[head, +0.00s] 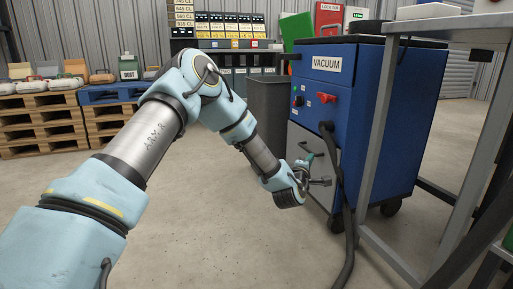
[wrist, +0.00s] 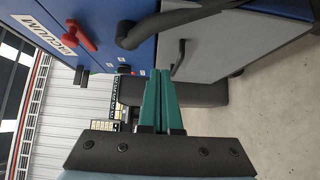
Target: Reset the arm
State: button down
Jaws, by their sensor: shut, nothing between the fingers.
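My arm reaches out to the right in the head view. My gripper (head: 309,158) is in front of the grey lower panel (head: 298,142) of the blue vacuum cabinet (head: 345,98). In the wrist view the two teal fingers of my gripper (wrist: 160,73) lie side by side, closed, with nothing between them. A dark handle (wrist: 179,60) on the grey panel appears just beside the fingertips. I cannot tell whether they touch.
A black hose (head: 345,235) hangs down the cabinet to the floor. A metal-framed table (head: 378,120) stands close on the right. A dark bin (head: 268,105) is behind my arm. Pallets (head: 40,125) stand at the left. The middle floor is clear.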

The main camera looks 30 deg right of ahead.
jog(key=w+a+r+m+g+y+p, duration=0.1)
jog(key=w+a+r+m+y+p, duration=0.15)
jog(key=a, duration=0.75)
jog(key=w+a+r+m+g+y+p, duration=0.2)
jog(key=a+m+y, duration=0.1)
jog(key=a, duration=0.8)
jog(key=w+a+r+m+g+y+p, duration=0.1)
jog(key=w+a+r+m+y+p, duration=0.15)
jog(key=a, duration=0.75)
jog(key=s+a+r+g+y+p, duration=0.25)
jog(key=s+a, duration=0.65)
jog(key=a, duration=0.5)
jog(key=s+a+r+g+y+p, duration=0.3)
jog(key=s+a, duration=0.5)
jog(key=a, duration=0.6)
notch_tip(320, 180, up, 38)
jog(key=p, duration=3.6)
jog(key=shift+s+d+r+m+p, duration=0.15)
jog(key=shift+d+m+p, duration=0.15)
jog(key=shift+m+p, duration=0.1)
